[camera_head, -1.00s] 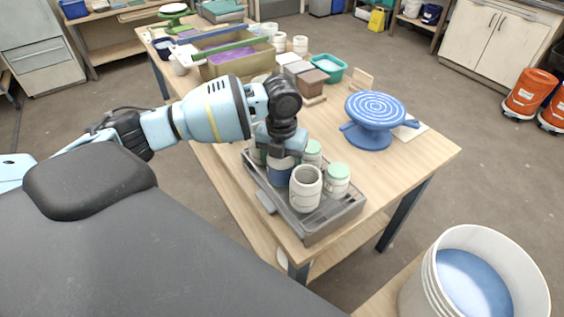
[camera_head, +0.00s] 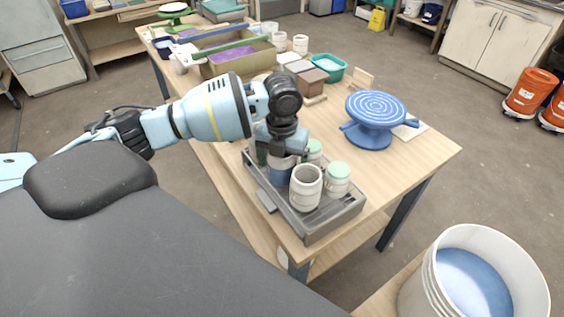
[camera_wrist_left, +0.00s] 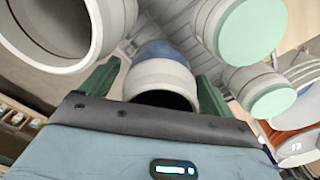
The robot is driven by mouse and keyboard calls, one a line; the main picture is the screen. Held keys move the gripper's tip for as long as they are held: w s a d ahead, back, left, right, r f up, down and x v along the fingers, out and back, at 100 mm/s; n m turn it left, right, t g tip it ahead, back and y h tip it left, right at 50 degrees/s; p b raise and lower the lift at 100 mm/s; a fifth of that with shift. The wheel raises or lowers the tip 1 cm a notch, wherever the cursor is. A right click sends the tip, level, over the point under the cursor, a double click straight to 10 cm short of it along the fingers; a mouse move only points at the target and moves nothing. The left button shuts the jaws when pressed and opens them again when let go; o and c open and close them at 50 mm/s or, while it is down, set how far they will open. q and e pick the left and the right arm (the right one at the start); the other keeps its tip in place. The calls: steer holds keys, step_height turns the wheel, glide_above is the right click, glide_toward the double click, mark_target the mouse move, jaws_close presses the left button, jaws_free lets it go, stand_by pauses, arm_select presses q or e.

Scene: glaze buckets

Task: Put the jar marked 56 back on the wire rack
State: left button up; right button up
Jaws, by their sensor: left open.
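My left gripper (camera_head: 282,153) points down over a grey tray (camera_head: 337,217) at the near corner of the wooden table. In the left wrist view its green fingers (camera_wrist_left: 155,88) stand open on either side of a blue jar with a white rim (camera_wrist_left: 163,70). That blue jar also shows below the gripper in the head view (camera_head: 280,173). An open white jar (camera_head: 306,187) and a jar with a mint lid (camera_head: 338,178) stand beside it. Another mint-lidded jar (camera_head: 314,149) is partly hidden. No number 56 is readable, and I cannot tell whether the tray is the wire rack.
A blue banding wheel (camera_head: 375,117) stands to the right on the table. Brown blocks (camera_head: 312,82), a teal tub (camera_head: 330,68) and a long box (camera_head: 238,58) lie farther back. A white bucket of blue glaze (camera_head: 472,280) is at the near right. The table between the tray and wheel is clear.

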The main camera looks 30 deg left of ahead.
arm_select(q)
step_height(320, 180, up, 12)
steer(key=shift+f, duration=0.1)
stand_by(0.8)
